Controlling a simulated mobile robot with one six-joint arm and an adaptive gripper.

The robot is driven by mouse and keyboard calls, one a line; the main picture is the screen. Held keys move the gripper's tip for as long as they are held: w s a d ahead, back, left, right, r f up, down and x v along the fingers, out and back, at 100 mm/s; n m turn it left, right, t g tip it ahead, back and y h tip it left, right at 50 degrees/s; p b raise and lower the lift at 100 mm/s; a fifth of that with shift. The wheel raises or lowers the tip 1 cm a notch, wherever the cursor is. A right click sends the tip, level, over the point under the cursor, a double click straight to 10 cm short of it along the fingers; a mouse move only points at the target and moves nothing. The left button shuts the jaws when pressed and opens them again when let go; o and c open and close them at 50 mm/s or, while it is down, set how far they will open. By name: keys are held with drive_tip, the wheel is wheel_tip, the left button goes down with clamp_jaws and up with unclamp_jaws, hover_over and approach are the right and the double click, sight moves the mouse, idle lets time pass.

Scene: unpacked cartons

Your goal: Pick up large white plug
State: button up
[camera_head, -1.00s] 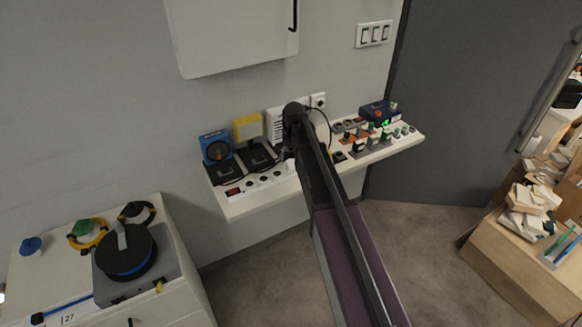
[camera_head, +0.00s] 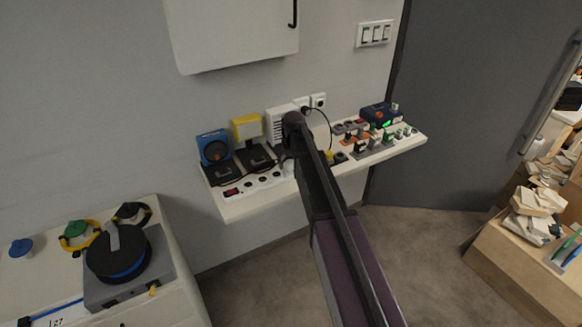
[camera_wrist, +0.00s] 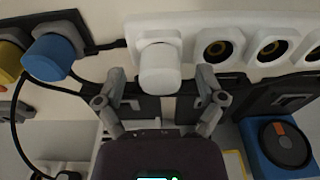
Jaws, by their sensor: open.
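The large white plug (camera_wrist: 159,72) sits in the white power strip (camera_wrist: 190,27) in the wrist view, its rounded body facing my gripper. My gripper (camera_wrist: 160,82) is open, with one finger on each side of the plug and visible space between each finger and it. I cannot tell how far the fingertips reach along the plug. In the head view, the power strip (camera_head: 240,188) lies along the front of the wall shelf, and my arm hides most of the gripper.
A blue plug (camera_wrist: 52,58) with a cable stands left of the white plug, near a yellow one (camera_wrist: 10,62). Dark adapters lie behind the strip. The shelf (camera_head: 245,209) also carries a yellow box (camera_head: 246,127) and a blue device (camera_head: 214,147). Free floor lies below.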

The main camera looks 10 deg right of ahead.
sight(289, 161)
clamp_jaws()
idle(0.3)
drive_tip(key=shift+r, duration=0.15)
wheel_tip(289, 161, up, 4)
drive_tip(key=p, duration=0.4)
drive_tip(key=shift+f, duration=0.2)
drive_tip(key=s+d+r+p, duration=0.1)
drive_tip(key=s+d, duration=0.1)
drive_tip(key=s, duration=1.3)
drive_tip(key=shift+s+d, duration=0.35)
drive_tip(key=shift+s, duration=0.05)
